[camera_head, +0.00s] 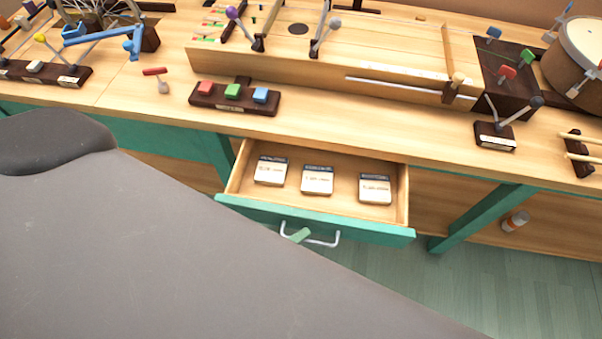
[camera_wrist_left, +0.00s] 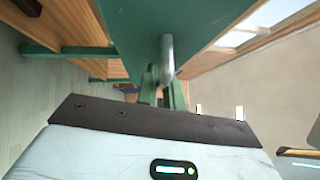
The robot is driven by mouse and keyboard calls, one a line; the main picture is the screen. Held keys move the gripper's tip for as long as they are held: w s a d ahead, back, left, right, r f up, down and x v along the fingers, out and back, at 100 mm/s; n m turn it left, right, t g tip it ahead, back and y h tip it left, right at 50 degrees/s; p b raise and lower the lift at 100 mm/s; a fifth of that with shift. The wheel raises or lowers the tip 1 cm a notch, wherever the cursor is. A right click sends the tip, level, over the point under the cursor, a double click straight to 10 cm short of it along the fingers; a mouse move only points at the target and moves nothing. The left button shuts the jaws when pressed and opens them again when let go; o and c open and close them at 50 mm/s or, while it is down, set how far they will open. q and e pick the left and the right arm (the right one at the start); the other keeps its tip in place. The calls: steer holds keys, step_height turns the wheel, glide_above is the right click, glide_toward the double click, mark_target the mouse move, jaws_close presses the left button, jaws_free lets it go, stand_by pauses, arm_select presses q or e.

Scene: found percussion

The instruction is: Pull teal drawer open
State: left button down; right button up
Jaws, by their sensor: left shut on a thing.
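The teal drawer (camera_head: 330,220) under the workbench stands open, its wooden inside showing. Its silver bar handle (camera_head: 322,243) is on the front panel. The handle also shows in the left wrist view (camera_wrist_left: 167,58), upright in that picture. My left gripper (camera_head: 299,235) is at the handle, with a green fingertip showing at its left part. In the left wrist view its green fingers (camera_wrist_left: 163,90) are shut around the handle. Most of this gripper is hidden behind my grey arm in the head view.
Three small labelled blocks (camera_head: 317,180) lie in the drawer. The wooden bench top (camera_head: 330,127) above carries a base with red, green and blue buttons (camera_head: 232,94), mallets and a drum (camera_head: 575,60). A teal bench leg (camera_head: 480,218) stands right of the drawer.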

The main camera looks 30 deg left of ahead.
arm_select(q)
steer(key=shift+s+d, duration=0.1)
steer(key=shift+s, duration=0.25)
arm_select(e)
steer(key=shift+w, duration=0.3)
arm_select(q)
steer(key=c, duration=1.8)
jaws_free()
steer(key=b+v, duration=0.1)
steer(key=v, duration=0.6)
steer(key=shift+s+a, duration=0.25)
steer(key=shift+s, duration=0.05)
arm_select(e)
steer(key=shift+s+f, duration=0.25)
steer(key=shift+f, duration=0.25)
